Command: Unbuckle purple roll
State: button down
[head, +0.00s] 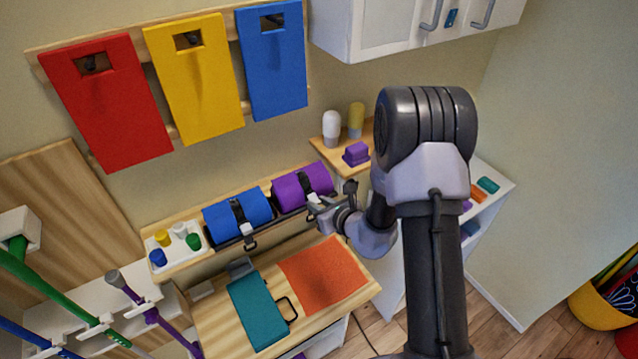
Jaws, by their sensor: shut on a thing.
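The purple roll (287,193) lies on the wooden shelf, to the right of the blue roll (223,222). A dark strap (304,182) goes around the purple roll. My gripper (315,207) is at the front of the purple roll, where its strap comes down. The gripper is shut on a small part there, seemingly the strap's buckle. The fingers hide most of that part, so I cannot tell whether the buckle is fastened. The blue roll has its own dark strap (238,211) with a light buckle (249,241) at its front.
A white tray (205,246) with small coloured pegs stands left of the rolls. Below are a teal case (258,311) and an orange mat (323,273) on a wooden top. A purple block (356,154) sits right of the rolls. A white cabinet (375,33) hangs above.

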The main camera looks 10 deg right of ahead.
jog(key=r+g+p, duration=0.1)
jog(key=p, duration=0.3)
jog(key=r+g+h+p, duration=0.1)
jog(key=g+p, duration=0.1)
jog(key=p, duration=0.1)
jog(key=shift+w+r+g+p, duration=0.1)
jog(key=shift+w+g+p, duration=0.1)
jog(key=shift+g+p, duration=0.15)
jog(key=g+p, duration=0.1)
jog(key=p, duration=0.2)
jog(key=shift+g+h, duration=0.25)
jog(key=shift+h, duration=0.05)
jog(key=shift+p, duration=0.3)
jog(key=c, duration=1.2)
grip_release()
jog(key=shift+w+a, duration=0.1)
jog(key=shift+w, duration=0.05)
jog(key=v, duration=1.7)
jog(key=shift+r+p, duration=0.25)
jog(key=shift+p, duration=0.15)
